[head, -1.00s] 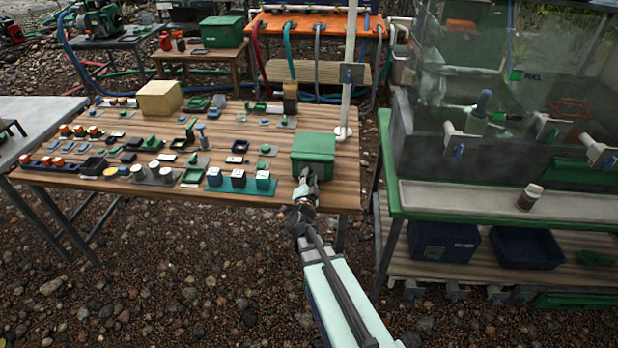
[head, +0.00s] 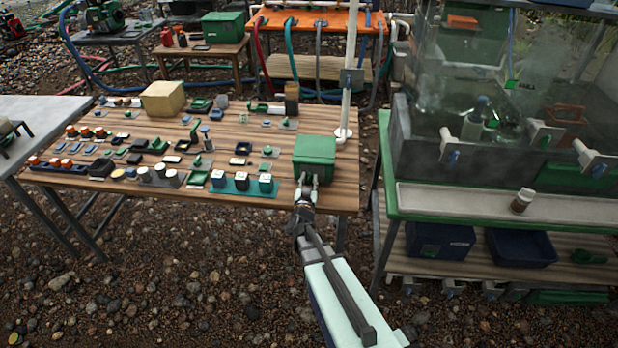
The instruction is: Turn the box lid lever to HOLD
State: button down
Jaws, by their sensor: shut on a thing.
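A green box (head: 314,155) with a lid stands at the right end of the wooden table, near its front edge. My gripper (head: 307,181) is at the front face of this box, low down, with its fingertips against or very near it. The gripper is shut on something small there. The lid lever itself cannot be made out; it is hidden by the fingers or too small to see. Any HOLD marking is not readable.
A white upright pipe (head: 349,90) stands just behind the box on the right. Many small parts cover the wooden table (head: 283,199). A green-framed bench (head: 393,205) stands to the right.

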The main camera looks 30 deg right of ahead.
jog(key=shift+w+n, duration=0.1)
jog(key=shift+n, duration=0.5)
jog(key=c, duration=0.9)
grip_release()
jog(key=shift+o, duration=0.2)
jog(key=v, duration=1.2)
jog(key=p+v, duration=0.9)
jog(key=v, duration=0.3)
